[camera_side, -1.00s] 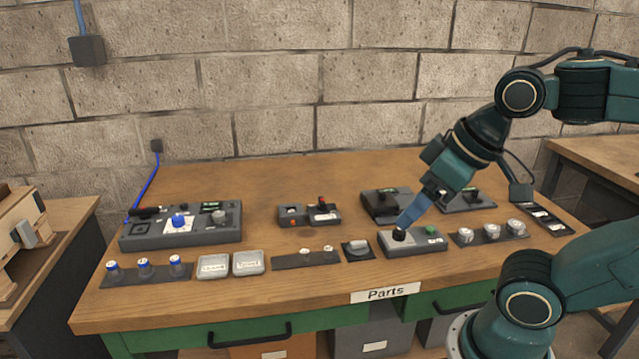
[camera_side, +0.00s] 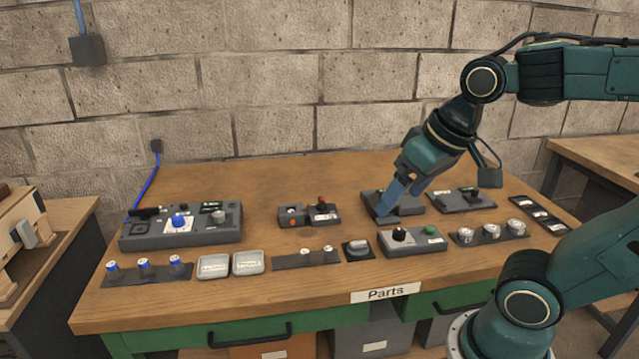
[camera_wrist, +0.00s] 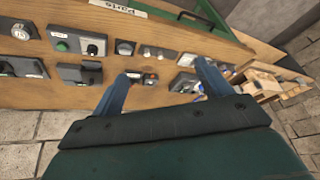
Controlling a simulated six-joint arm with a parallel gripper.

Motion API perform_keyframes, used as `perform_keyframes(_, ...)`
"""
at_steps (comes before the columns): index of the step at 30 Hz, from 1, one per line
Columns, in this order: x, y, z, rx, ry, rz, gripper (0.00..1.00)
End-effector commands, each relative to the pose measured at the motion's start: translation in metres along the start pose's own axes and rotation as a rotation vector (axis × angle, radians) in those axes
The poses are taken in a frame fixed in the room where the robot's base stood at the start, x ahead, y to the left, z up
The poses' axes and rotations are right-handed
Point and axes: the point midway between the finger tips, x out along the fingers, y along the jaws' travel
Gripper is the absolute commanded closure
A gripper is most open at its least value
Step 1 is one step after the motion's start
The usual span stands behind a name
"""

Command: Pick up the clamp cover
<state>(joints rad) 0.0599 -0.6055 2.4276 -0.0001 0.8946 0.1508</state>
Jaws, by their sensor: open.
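My gripper (camera_side: 388,208) is open, its blue fingers pointing down in front of a dark box (camera_side: 408,202) at the back right of the bench. In the wrist view my gripper (camera_wrist: 165,74) has its two blue fingers wide apart with nothing held between them. I cannot tell for certain which part is the clamp cover. A small grey rounded piece (camera_side: 359,246) sits on a black square plate at the bench's front middle, left of the gripper. It seems to show in the wrist view too (camera_wrist: 125,46).
A grey box with black knob and green button (camera_side: 414,243) stands in front of my gripper. A red-knobbed unit (camera_side: 310,215), two grey trays (camera_side: 248,263) and a large panel (camera_side: 181,236) lie left. Bare wood lies behind the red-knobbed unit.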

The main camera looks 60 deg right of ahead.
Motion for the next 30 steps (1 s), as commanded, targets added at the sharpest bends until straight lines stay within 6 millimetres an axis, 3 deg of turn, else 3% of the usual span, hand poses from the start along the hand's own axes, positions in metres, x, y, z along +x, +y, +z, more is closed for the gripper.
perform_keyframes(15, 0.059, 0.039, -0.072, 0.568, -0.156, 0.117, 0.23)
perform_keyframes(30, 0.146, 0.104, -0.112, 1.117, -0.274, 0.268, 0.23)
